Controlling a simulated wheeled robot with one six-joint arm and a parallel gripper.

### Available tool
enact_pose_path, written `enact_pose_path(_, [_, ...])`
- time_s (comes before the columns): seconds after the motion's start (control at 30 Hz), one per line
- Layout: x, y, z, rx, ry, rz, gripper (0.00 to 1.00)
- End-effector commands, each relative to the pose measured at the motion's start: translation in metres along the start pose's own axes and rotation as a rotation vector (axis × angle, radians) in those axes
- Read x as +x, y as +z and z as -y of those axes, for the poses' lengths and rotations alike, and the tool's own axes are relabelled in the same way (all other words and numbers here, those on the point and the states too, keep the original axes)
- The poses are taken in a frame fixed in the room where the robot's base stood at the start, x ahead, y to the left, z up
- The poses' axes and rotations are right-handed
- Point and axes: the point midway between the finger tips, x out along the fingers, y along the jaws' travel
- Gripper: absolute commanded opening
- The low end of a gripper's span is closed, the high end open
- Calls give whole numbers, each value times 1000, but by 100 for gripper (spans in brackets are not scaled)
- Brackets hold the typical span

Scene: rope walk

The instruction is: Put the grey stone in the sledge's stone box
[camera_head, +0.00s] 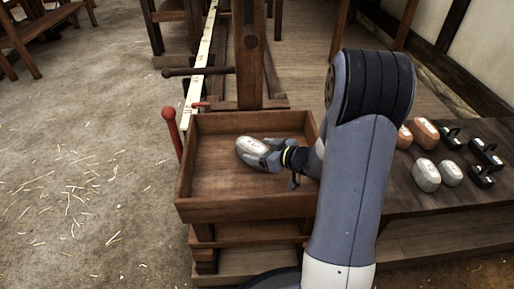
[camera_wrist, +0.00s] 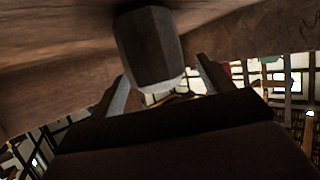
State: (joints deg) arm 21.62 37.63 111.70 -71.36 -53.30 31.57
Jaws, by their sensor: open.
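A grey stone (camera_head: 251,147) with a pale marked top lies inside the sledge's wooden stone box (camera_head: 212,208), a little right of the middle. My gripper (camera_head: 274,157) reaches in from the right, low in the box, at the stone's right end. In the wrist view the grey stone (camera_wrist: 152,45) sits against brown wood, its near end between the two spread fingers of my gripper (camera_wrist: 163,82). The jaws are open. My arm hides part of the box's right side, and I cannot tell whether a finger touches the stone.
A dark bench (camera_head: 440,195) at right holds more grey stones (camera_head: 426,175), orange stones (camera_head: 425,133) and several black handled weights (camera_head: 487,153). A red-handled lever (camera_head: 172,132) stands left of the box. A wooden post (camera_head: 248,60) rises behind it. Straw-strewn floor at left is clear.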

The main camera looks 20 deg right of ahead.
Motion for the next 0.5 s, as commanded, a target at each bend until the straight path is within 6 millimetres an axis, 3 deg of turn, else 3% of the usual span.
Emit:
enact_pose_path(0.2, [-40, -4, -1, 2, 3, -1, 75])
enact_pose_path(0.5, [-58, -1, 0, 0, 0, -1, 75])
